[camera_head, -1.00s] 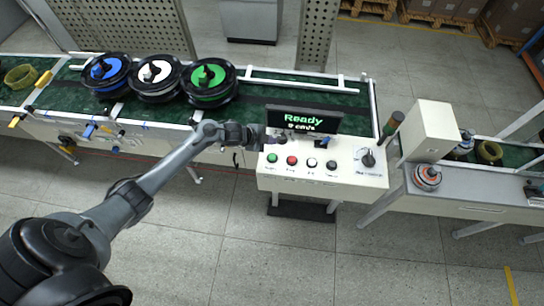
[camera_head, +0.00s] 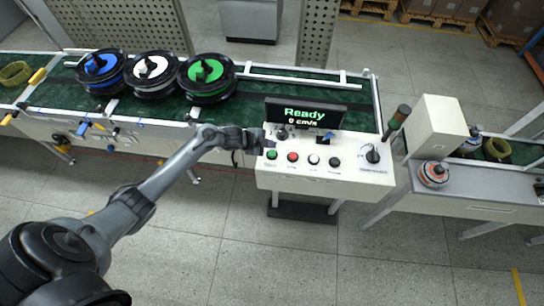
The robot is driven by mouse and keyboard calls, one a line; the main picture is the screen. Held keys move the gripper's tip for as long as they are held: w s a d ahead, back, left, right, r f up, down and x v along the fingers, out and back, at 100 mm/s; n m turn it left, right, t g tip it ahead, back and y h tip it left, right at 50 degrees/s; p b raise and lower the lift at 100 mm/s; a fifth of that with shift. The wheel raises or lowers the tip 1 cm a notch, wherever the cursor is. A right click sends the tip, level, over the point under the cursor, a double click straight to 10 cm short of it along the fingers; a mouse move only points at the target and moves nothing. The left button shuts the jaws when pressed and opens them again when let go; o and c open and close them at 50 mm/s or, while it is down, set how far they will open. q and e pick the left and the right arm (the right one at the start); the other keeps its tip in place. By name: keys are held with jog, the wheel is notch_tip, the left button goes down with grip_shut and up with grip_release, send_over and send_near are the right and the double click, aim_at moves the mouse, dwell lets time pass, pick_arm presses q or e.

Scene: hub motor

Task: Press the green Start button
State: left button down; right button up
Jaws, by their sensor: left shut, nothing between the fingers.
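The green Start button (camera_head: 271,155) is the leftmost of several buttons on the white control panel (camera_head: 300,178). A red button (camera_head: 293,157), a white button (camera_head: 314,159) and a black button (camera_head: 335,162) sit to its right. The display (camera_head: 305,113) behind them reads "Ready" and "0 cm/s". My left gripper (camera_head: 279,138) is shut and empty over the panel, just behind the green button and apart from it in the picture. Its height above the panel is hard to tell. My right gripper is not in view.
A conveyor (camera_head: 300,88) behind the panel carries blue (camera_head: 100,66), white (camera_head: 152,68) and green (camera_head: 206,72) hubs with black rims. A dark knob (camera_head: 373,155) and a signal lamp (camera_head: 398,118) stand at the panel's right. A white box (camera_head: 436,127) is farther right.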

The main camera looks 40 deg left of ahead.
aim_at(270, 154)
pick_arm(q)
jog(key=shift+f+b, duration=0.65)
jog(key=shift+f, duration=0.8)
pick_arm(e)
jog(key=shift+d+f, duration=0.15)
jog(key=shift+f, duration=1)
pick_arm(q)
jog(key=shift+f, duration=0.35)
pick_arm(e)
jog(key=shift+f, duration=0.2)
